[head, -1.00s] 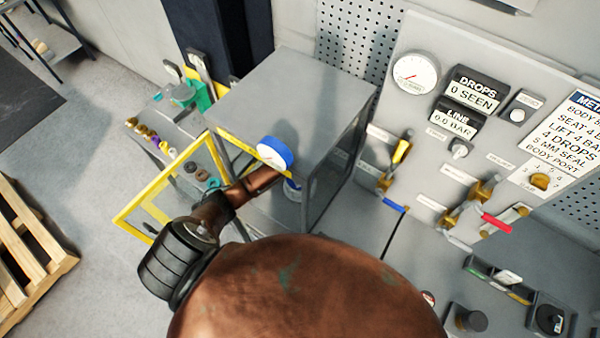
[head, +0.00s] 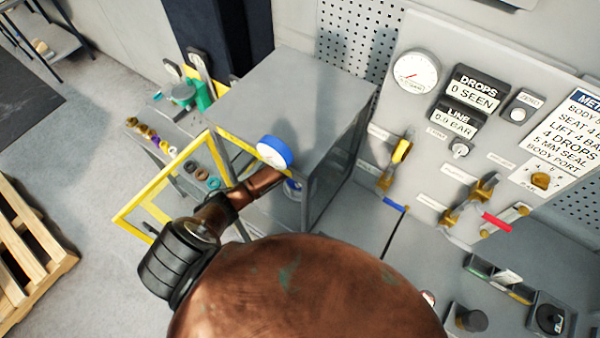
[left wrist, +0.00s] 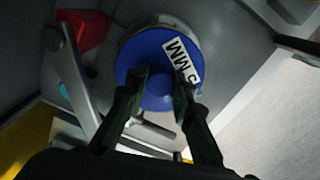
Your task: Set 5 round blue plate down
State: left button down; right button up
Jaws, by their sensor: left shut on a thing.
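The round blue plate (left wrist: 153,60) shows in the left wrist view with a white label reading 5 MM, partly covered by a finger. My left gripper (left wrist: 163,88) is shut on it, with one dark finger on each side of its middle. A paler metal rim shows behind the blue face. In the head view my left arm reaches to the open front of a grey cabinet (head: 300,95), and its fingers are hidden there. A small blue and white patch (head: 292,187) shows below the arm. I cannot tell whether the plate touches a surface. My right gripper is not in view.
A yellow-framed door (head: 150,205) stands open at the cabinet's left. A panel with a dial (head: 415,72) and valves stands right. A red thing (left wrist: 85,30) lies near the plate.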

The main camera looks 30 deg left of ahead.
pick_arm(q)
jog(key=shift+f, duration=0.45)
jog(key=c, duration=1.6)
grip_release()
jog(key=shift+f, duration=0.1)
jog(key=shift+r, duration=3.8)
